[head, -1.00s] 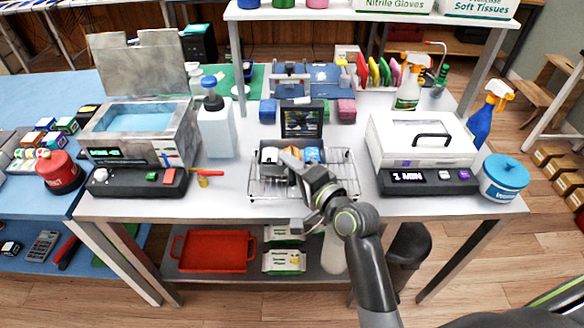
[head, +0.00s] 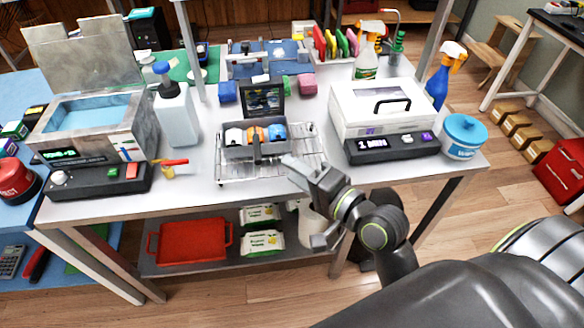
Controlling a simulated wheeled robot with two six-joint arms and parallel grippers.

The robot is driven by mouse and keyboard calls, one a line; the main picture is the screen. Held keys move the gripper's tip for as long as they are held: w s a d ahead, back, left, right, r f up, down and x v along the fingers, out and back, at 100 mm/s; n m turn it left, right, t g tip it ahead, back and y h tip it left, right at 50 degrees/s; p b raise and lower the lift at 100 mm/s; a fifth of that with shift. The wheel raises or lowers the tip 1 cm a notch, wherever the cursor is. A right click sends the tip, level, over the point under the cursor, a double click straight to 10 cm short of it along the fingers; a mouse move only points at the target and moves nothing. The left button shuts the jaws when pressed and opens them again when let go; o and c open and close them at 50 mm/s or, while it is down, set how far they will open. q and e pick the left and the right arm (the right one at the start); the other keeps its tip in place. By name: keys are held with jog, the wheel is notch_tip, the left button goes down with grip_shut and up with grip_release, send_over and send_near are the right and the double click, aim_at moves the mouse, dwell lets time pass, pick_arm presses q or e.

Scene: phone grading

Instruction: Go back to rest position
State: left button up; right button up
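My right gripper (head: 308,206) is at the table's front edge, at the front right of the wire rack (head: 232,172). Its two fingers are spread wide apart and nothing shows between them. A grey basket (head: 238,153) with a dark upright handle stands on the rack. It holds a white, an orange and a blue item. My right arm reaches in from the lower right. My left gripper is not in view.
A machine with an open lid (head: 95,125) stands left, beside a pump bottle (head: 176,118). A white box machine (head: 384,108) and a blue-lidded tub (head: 463,137) stand right. A small dark screen (head: 263,98) is behind the rack. A red tray (head: 190,243) is on the shelf below.

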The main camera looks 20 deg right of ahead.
dwell(0.3)
jog(key=s+d+f+n+g+h, duration=0.4)
jog(key=s+d+f+n+g, duration=0.2)
jog(key=s+f, duration=0.35)
jog(key=s+d+f+n+g+h, duration=0.4)
jog(key=s+d+f+n+g, duration=0.15)
jog(key=s+f, duration=0.35)
notch_tip(320, 180, down, 23)
jog(key=d+g, duration=0.2)
jog(key=s+a+f+y+p, duration=0.1)
jog(key=s+f, duration=1.4)
jog(key=s, duration=0.1)
jog(key=shift+a+f+g, duration=0.25)
jog(key=shift+a+g, duration=0.1)
